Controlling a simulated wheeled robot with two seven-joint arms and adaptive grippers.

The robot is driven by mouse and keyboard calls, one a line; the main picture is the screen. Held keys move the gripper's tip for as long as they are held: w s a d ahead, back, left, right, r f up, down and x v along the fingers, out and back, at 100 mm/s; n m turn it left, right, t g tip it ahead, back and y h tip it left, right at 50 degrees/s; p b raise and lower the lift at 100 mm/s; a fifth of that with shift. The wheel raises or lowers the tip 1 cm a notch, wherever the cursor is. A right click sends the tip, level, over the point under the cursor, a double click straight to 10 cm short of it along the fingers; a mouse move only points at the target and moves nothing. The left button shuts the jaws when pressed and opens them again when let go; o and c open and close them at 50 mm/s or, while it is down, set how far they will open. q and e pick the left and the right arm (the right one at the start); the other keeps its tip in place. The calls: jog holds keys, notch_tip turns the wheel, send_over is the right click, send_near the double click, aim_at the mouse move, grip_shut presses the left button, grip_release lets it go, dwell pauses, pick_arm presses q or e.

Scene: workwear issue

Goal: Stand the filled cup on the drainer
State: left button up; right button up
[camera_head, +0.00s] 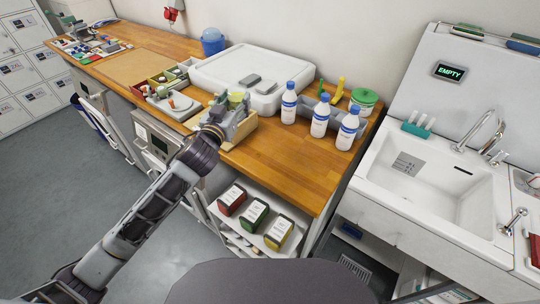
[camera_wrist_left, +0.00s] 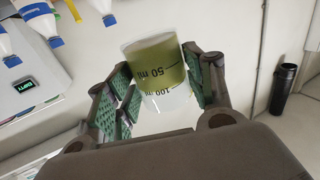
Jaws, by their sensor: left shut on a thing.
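My left gripper (camera_head: 222,113) is over the wooden worktop, shut on a clear cup (camera_head: 237,98) with yellow-green contents. In the left wrist view the cup (camera_wrist_left: 160,72) sits between the green-padded fingers of the gripper (camera_wrist_left: 165,85). It carries 50 ml and 100 ml marks, and the green fill lies toward the 50 ml side. That view is upside down, as the bottles in it are, so the cup looks roughly upright. I cannot make out for certain which thing is the drainer; a grey slotted patch (camera_head: 408,163) shows in the sink. My right gripper is out of view.
A wooden tray (camera_head: 240,138) lies under the gripper. White bottles with blue caps (camera_head: 319,117) stand right of it, and a large white lidded box (camera_head: 225,75) behind. The white sink (camera_head: 450,190) with a tap (camera_head: 485,130) is far right, across a gap.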

pick_arm(q)
jog(key=d+f+m+g+h, duration=0.1)
jog(key=d+f+m+h, duration=0.1)
jog(key=d+f, duration=0.7)
jog(key=shift+d+f+h, duration=0.25)
jog(key=shift+f+h, duration=0.25)
jog(key=shift+f, duration=0.6)
jog(key=shift+s+f, duration=0.1)
jog(key=shift+f, duration=2.4)
notch_tip(320, 180, down, 2)
jog(key=shift+f+b, duration=0.15)
jog(key=shift+b, duration=0.15)
jog(key=shift+f, duration=1.15)
